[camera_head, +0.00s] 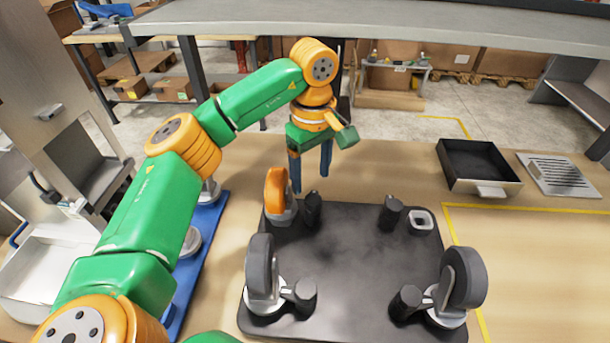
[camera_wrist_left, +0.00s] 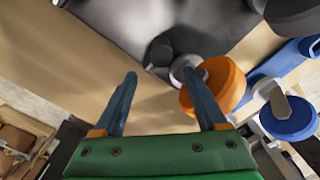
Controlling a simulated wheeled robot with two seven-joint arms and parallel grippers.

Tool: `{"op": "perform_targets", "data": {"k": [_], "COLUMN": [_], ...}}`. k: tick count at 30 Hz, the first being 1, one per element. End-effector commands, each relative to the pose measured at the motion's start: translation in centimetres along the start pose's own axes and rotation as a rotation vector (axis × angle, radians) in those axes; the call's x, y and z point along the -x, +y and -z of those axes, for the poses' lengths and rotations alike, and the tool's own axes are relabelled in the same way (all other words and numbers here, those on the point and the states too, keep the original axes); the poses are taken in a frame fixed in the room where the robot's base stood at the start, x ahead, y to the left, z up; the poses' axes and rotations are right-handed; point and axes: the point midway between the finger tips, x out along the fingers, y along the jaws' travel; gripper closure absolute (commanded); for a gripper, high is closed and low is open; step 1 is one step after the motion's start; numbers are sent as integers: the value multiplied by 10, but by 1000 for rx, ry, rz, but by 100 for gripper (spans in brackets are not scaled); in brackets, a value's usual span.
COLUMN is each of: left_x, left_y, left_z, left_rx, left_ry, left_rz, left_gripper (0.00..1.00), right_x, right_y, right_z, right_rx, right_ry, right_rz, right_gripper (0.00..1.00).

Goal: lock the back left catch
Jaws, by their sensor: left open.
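The back left catch has an orange lever (camera_head: 276,192) on a pale round base, at the far left corner of a dark plate (camera_head: 345,260). The lever stands up in the head view. A short black post (camera_head: 313,210) stands just right of it. My left gripper (camera_head: 310,180) is open and empty, pointing down behind and slightly right of the lever. In the left wrist view the orange lever (camera_wrist_left: 213,87) is close to the right finger of my gripper (camera_wrist_left: 158,75); whether they touch is unclear. The black post (camera_wrist_left: 160,52) shows beyond the fingertips. My right gripper is not in view.
Dark-levered catches stand at the front left (camera_head: 262,275) and front right (camera_head: 462,280). A pale square fitting (camera_head: 421,220) is at the back right corner. A blue strip (camera_head: 203,255) lies left. A black tray (camera_head: 480,165) stands right. A grey shelf (camera_head: 380,22) spans the back.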

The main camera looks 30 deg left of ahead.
Motion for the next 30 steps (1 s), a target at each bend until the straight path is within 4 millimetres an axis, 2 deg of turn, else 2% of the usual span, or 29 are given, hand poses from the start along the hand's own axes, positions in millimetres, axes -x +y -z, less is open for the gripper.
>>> {"op": "perform_targets", "data": {"k": [3,7,10,16,24,30], "left_x": [-23,-42,-49,-51,-50,-50], "left_y": [-1,-1,-1,0,0,0], "left_z": [0,0,0,0,0,0], "left_rx": [0,2,2,1,1,8], "left_ry": [-2,-2,-1,-1,-2,-2], "left_rz": [5,4,1,0,0,0], "left_gripper": [26,26,26,26,99,100], "right_x": [8,13,14,13,13,12], "right_y": [3,6,6,5,0,0], "right_z": [-3,-4,-4,-4,-2,-1], "right_rx": [2,3,3,2,-1,-1], "right_ry": [-7,-11,-11,-9,-6,-5], "right_rz": [-5,-9,-9,-7,0,0], "right_gripper": [50,50,50,50,50,50]}}
